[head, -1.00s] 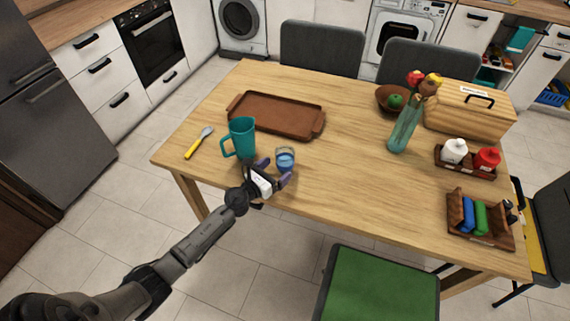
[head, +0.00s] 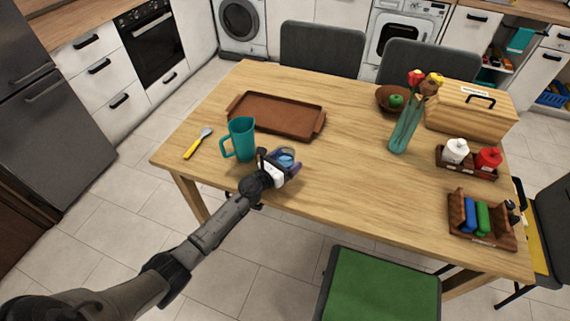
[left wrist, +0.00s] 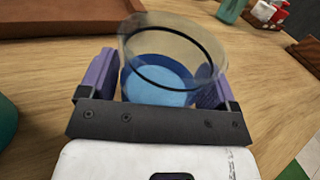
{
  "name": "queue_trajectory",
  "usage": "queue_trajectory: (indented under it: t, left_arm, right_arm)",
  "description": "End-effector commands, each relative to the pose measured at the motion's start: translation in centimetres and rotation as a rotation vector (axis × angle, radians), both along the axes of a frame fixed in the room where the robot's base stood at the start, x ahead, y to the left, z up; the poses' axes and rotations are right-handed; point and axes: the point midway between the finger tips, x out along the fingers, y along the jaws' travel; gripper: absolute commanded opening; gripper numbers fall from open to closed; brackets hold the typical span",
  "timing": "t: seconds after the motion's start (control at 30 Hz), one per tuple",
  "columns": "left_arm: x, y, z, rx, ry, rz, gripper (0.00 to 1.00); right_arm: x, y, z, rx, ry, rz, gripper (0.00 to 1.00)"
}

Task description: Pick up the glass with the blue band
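The clear glass with the blue band (left wrist: 172,45) stands upright on the table, its lower part blue, and fills the upper middle of the left wrist view. In the head view the glass (head: 286,158) is partly hidden by my left gripper (head: 281,167). The left gripper's purple fingers (left wrist: 160,84) are set wide, one on each side of the glass. I cannot tell whether they touch it. My right gripper is in neither view.
A teal jug (head: 240,140) stands close on the left of the glass. A brown tray (head: 276,114) lies behind, and a yellow-handled utensil (head: 198,143) further left. A vase with flowers (head: 405,128) is to the right. The table between the glass and the sponge rack (head: 480,222) is clear.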

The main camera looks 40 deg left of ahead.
Motion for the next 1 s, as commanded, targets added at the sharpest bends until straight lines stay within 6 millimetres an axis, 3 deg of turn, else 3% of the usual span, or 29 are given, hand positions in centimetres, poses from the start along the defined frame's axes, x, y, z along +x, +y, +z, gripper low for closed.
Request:
queue_trajectory:
  t: [0.07,0.53,1.0]
  left_arm:
    - [-0.01,0.01,0.00,0.000,0.000,0.000,0.76]
    - [-0.03,0.03,-0.01,0.000,0.000,0.000,0.31]
    - [0.00,0.06,0.68,0.001,-0.001,0.000,0.31]
  right_arm:
    - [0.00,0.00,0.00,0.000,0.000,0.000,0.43]
    - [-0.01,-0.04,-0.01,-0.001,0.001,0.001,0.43]
    - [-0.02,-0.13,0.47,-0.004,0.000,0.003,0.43]
